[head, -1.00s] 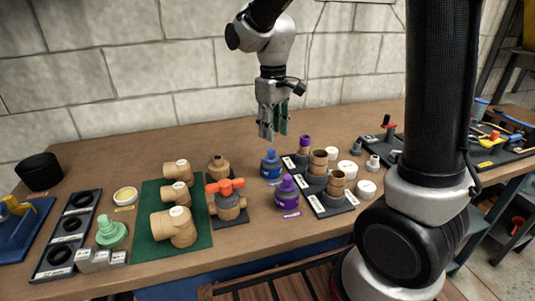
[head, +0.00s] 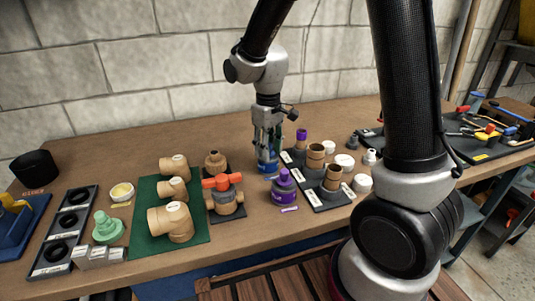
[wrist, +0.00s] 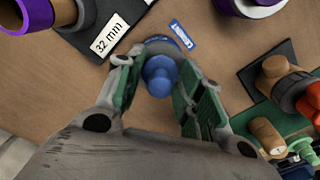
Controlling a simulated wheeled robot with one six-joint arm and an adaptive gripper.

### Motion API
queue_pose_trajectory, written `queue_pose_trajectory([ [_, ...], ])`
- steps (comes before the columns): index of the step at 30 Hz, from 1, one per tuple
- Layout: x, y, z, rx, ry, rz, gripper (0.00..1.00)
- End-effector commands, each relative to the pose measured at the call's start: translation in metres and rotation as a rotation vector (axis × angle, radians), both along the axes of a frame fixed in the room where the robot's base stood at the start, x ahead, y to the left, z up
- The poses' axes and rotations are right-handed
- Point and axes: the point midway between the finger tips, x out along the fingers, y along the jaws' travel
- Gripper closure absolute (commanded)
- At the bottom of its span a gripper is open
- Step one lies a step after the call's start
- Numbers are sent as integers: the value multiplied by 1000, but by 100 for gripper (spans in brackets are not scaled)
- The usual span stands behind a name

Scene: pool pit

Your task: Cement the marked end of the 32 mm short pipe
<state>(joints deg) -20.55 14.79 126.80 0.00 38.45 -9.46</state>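The 32 mm short pipe (head: 301,138) stands upright at the far end of the dark rack, its top end purple. In the wrist view the purple-rimmed pipe (wrist: 38,12) is at the upper left, beside the "32 mm" label (wrist: 108,36). A blue can (head: 267,164) stands on the table left of the rack. My gripper (head: 267,149) is down around the can's top. In the wrist view my gripper's fingers (wrist: 152,75) stand apart on either side of the blue cap (wrist: 158,76). Gaps show beside the cap; contact lower down is hidden.
A purple can (head: 284,188) stands just in front of the blue can. A valve with an orange handle (head: 223,184) is to the left, beside fittings on a green mat (head: 154,233). Two wider tan pipes (head: 315,156) share the rack (head: 326,205).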

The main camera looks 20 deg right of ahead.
Motion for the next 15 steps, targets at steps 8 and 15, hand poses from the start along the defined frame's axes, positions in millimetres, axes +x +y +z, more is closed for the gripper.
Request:
queue_pose_trajectory([
  [8,0,0,0,0,0,0,70],
  [15,0,0,0,1,-1,0,80],
])
